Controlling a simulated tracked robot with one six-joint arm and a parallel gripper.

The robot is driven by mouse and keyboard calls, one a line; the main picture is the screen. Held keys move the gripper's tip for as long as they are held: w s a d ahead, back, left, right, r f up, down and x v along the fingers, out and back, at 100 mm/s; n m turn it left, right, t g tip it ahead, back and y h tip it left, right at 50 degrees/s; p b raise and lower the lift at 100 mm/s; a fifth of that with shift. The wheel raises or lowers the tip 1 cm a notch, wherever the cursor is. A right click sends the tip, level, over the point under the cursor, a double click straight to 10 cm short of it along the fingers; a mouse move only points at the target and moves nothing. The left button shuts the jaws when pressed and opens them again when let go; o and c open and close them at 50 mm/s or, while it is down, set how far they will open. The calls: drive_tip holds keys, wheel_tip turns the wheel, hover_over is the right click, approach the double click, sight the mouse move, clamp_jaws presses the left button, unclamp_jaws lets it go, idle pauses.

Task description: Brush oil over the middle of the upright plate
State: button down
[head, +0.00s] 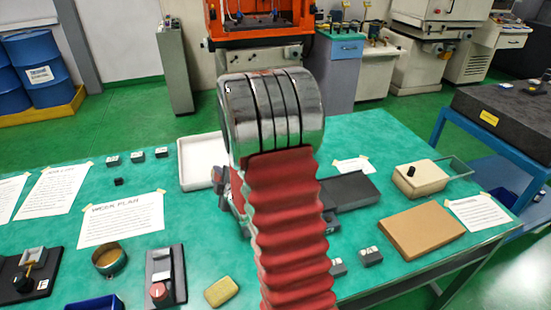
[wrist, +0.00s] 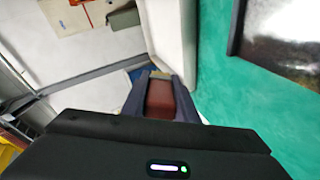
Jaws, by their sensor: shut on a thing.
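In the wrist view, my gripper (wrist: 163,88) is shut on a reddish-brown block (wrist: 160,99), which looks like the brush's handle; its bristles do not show. A dark-edged panel with a mottled, shiny grey face (wrist: 285,48) lies at the upper right, apart from the jaws. It may be the plate, but I cannot tell whether it stands upright. In the head view my own arm covers the middle of the table and hides the gripper. No upright plate can be made out there.
The green table (head: 160,205) carries a white tray (head: 197,160) left of my arm and a dark flat block (head: 350,190) right of it. A cream box (head: 420,180), a brown board (head: 420,230), a round tin (head: 109,260) and a yellow sponge (head: 222,291) also lie there.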

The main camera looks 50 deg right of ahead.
drive_tip(key=s+d+m+h, duration=0.1)
drive_tip(key=s+d, duration=0.2)
drive_tip(key=d, duration=0.7)
drive_tip(key=s+d+m+g+h, duration=0.1)
drive_tip(key=s+d, duration=0.3)
drive_tip(key=d, duration=0.5)
drive_tip(key=shift+s+d+r+h, duration=0.2)
drive_tip(key=shift+d+r+h, duration=0.15)
drive_tip(key=shift+r+h, duration=0.05)
drive_tip(key=shift+w, duration=0.1)
drive_tip(key=shift+w+d, duration=0.45)
drive_tip(key=shift+w, duration=0.4)
drive_tip(key=shift+w+d, duration=0.5)
drive_tip(key=shift+w, duration=0.35)
drive_tip(key=shift+w+d, duration=0.45)
drive_tip(key=shift+w, duration=0.4)
drive_tip(key=shift+w+d, duration=0.3)
drive_tip(key=shift+w, duration=0.25)
drive_tip(key=s+d, duration=0.2)
drive_tip(key=d, duration=0.1)
drive_tip(key=shift+d, duration=0.25)
drive_tip(key=shift+w, duration=0.1)
